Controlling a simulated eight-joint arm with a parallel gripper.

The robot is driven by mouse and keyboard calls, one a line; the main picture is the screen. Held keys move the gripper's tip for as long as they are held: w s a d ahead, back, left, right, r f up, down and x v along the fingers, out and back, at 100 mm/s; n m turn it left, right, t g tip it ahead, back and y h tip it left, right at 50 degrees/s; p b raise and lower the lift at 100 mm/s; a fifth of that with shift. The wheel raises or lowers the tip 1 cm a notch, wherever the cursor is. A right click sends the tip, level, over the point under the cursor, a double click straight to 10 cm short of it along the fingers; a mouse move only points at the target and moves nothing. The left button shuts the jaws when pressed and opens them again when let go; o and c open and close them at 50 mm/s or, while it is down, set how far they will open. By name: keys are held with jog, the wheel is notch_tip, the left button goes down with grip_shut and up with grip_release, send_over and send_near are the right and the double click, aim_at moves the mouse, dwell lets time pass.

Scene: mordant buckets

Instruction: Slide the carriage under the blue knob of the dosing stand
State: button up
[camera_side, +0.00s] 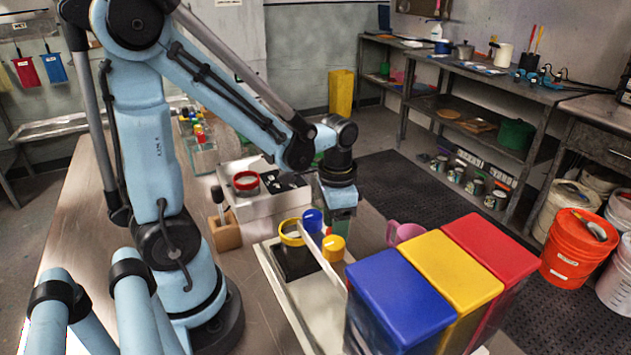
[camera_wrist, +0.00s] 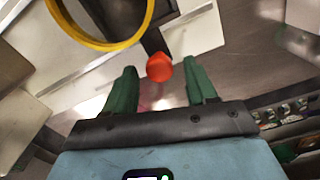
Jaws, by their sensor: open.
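My gripper (camera_side: 339,208) hangs over the tray beside the colored knobs in the side view. In the wrist view its two green fingers (camera_wrist: 160,82) are apart, with nothing held. A small red-orange knob (camera_wrist: 159,67) shows beyond the gap between them; I cannot tell its distance. In the side view a blue knob (camera_side: 312,219) and a yellow knob (camera_side: 333,247) stand left of and below my gripper. A dark block with a yellow ring (camera_side: 291,233) on top, perhaps the carriage, sits left of them. The ring shows large at the wrist view's top (camera_wrist: 104,45).
A blue-lidded bin (camera_side: 398,292), a yellow-lidded bin (camera_side: 450,270) and a red-lidded bin (camera_side: 492,246) stand in front right. A pink mug (camera_side: 404,232) is behind them.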

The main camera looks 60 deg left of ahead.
grip_shut()
jog(key=shift+d, duration=0.1)
jog(key=d, duration=0.7)
jog(key=shift+a, duration=0.1)
grip_release()
